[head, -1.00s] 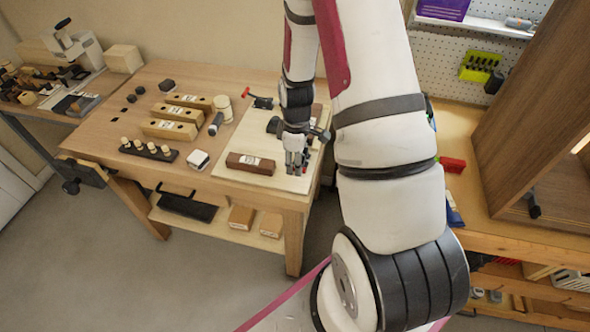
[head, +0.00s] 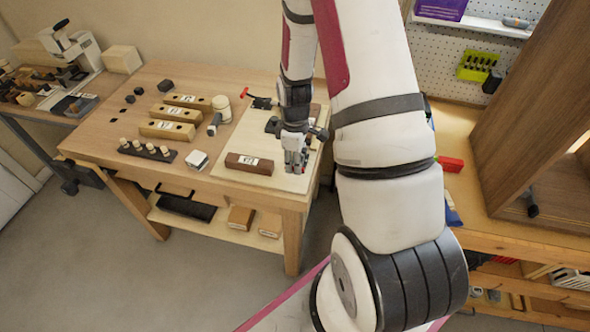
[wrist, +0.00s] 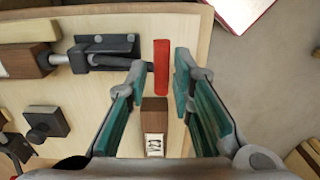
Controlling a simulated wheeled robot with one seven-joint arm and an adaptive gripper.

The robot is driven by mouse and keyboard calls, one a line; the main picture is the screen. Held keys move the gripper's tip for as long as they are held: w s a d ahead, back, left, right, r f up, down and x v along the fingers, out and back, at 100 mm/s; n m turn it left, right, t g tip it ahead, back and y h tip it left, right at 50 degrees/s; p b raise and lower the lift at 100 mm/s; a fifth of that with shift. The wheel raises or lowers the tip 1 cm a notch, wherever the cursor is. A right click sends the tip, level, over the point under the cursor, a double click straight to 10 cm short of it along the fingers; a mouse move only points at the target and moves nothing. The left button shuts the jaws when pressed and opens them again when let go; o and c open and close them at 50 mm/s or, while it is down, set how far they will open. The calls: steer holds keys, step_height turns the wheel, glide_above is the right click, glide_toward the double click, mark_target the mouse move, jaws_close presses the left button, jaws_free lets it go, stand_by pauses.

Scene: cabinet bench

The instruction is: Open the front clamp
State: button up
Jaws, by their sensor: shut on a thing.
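In the wrist view, a dark grey clamp (wrist: 100,52) is fixed to the pale board, with its spindle end against a brown block (wrist: 32,61). Its upright red handle (wrist: 161,68) stands between the teal finger pads of my gripper (wrist: 163,78). The gripper is shut on this handle. In the head view, my gripper (head: 295,166) is low over the front right of the board (head: 240,182), and the handle it holds is hidden there. The rear clamp (head: 262,102), with its red handle to the left, is behind it.
A labelled brown block (head: 249,164) lies just left of my gripper; a labelled block (wrist: 153,125) also shows below the handle in the wrist view.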

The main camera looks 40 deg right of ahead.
steer(key=shift+d+r, duration=0.1)
steer(key=shift+r, duration=0.2)
steer(key=shift+c, duration=1.4)
steer(key=shift+w+d+r, duration=0.1)
steer(key=shift+w+r, duration=0.05)
steer(key=shift+r, duration=0.05)
steer(key=shift+w+d+r, duration=0.1)
steer(key=shift+o, duration=0.8)
steer(key=shift+w+d+r, duration=0.45)
steer(key=shift+r, duration=0.25)
steer(key=shift+o, duration=0.4)
steer(key=shift+w+d+r+p, duration=0.35)
steer(key=shift+w+d+r, duration=0.05)
steer(key=shift+r, duration=0.2)
